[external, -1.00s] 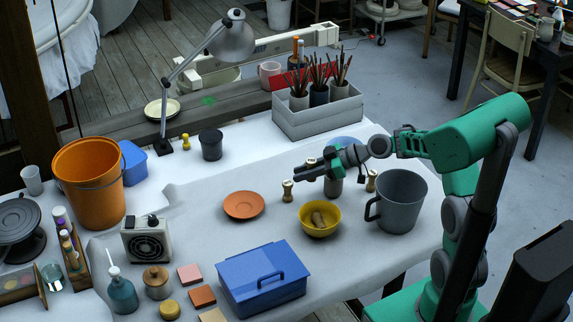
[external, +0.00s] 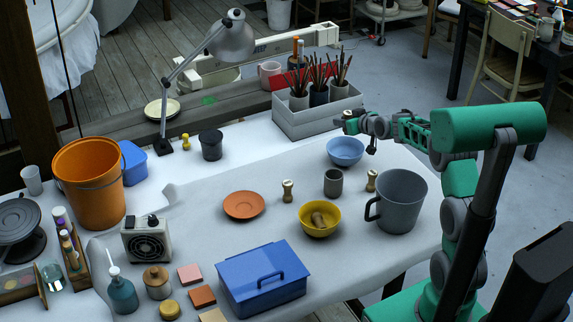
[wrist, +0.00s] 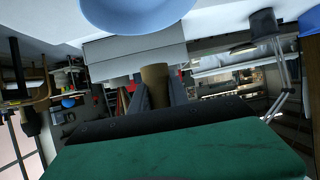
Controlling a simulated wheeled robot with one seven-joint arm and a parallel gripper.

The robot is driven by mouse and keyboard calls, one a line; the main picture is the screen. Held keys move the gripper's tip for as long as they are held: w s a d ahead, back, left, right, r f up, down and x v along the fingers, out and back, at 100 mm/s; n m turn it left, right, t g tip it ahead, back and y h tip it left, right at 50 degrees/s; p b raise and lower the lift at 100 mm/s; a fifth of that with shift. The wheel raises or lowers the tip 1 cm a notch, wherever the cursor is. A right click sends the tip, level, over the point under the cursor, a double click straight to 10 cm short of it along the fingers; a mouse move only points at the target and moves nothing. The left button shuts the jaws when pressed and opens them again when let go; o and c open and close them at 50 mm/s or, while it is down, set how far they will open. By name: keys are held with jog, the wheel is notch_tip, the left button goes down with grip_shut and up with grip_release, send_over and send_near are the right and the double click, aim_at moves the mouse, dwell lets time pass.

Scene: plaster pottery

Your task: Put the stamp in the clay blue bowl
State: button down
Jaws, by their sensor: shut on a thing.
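The clay blue bowl (external: 345,151) stands on the white-covered table, just in front of the grey pencil crate. In the wrist view, the blue bowl (wrist: 140,14) shows at the top edge, partly cut off. My gripper (external: 350,124) is raised near the bowl, above and behind it in the external view. It is shut on a brownish stamp (wrist: 155,73), which shows between the two fingers in the wrist view. The held stamp is small and hard to make out in the external view. Two similar stamps stand upright on the table, one left (external: 288,191) and one right (external: 371,181).
A dark cup (external: 333,184), a yellow bowl (external: 319,230) with brown contents and a big grey mug (external: 403,205) stand in front of the blue bowl. The pencil crate (external: 318,118) is close behind. An orange saucer (external: 244,205) lies left. The cloth is free left of the bowl.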

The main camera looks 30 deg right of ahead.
notch_tip(320, 180, down, 6)
jog(key=shift+f+b, duration=0.1)
jog(key=shift+b, duration=0.9)
jog(key=c, duration=1.2)
grip_release()
notch_tip(320, 180, up, 7)
jog(key=shift+p, duration=1.25)
